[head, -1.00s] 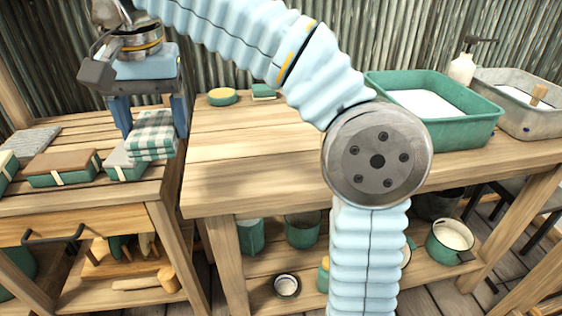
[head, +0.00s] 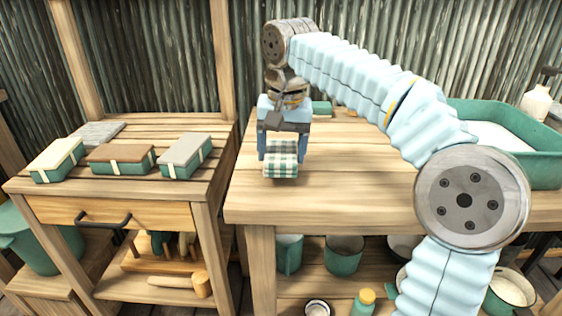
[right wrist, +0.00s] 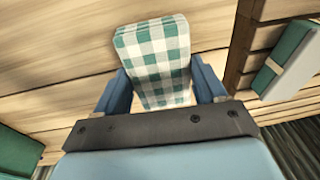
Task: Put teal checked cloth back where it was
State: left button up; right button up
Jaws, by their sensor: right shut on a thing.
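The teal checked cloth (head: 281,166) is a folded teal-and-white bundle. My right gripper (head: 283,152) is shut on it, over the left part of the workbench (head: 345,180). In the right wrist view the cloth (right wrist: 153,55) stands out between the two blue fingers of the right gripper (right wrist: 158,85). Whether the cloth touches the bench top is hard to tell. My left gripper is not in view.
A lower side table (head: 140,190) at left holds several green boxes with coloured lids (head: 122,157) and a folded grey cloth (head: 97,134). A gap separates it from the workbench. A green basin (head: 540,150) stands at the right. Bare bench lies around the cloth.

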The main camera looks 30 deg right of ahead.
aim_at(285, 156)
jog(key=shift+f, duration=1.15)
jog(key=shift+f, duration=0.15)
jog(key=o, duration=1)
jog(key=shift+a, duration=0.1)
jog(key=shift+o, duration=0.2)
jog(key=r+p, duration=0.1)
jog(key=r, duration=0.2)
jog(key=s+r+p, duration=0.1)
jog(key=r, duration=0.3)
jog(key=r+p, duration=0.1)
jog(key=r, duration=0.3)
jog(key=shift+s+r, duration=0.1)
jog(key=shift+s, duration=0.1)
jog(key=shift+s+r, duration=0.15)
jog(key=shift+r, duration=0.4)
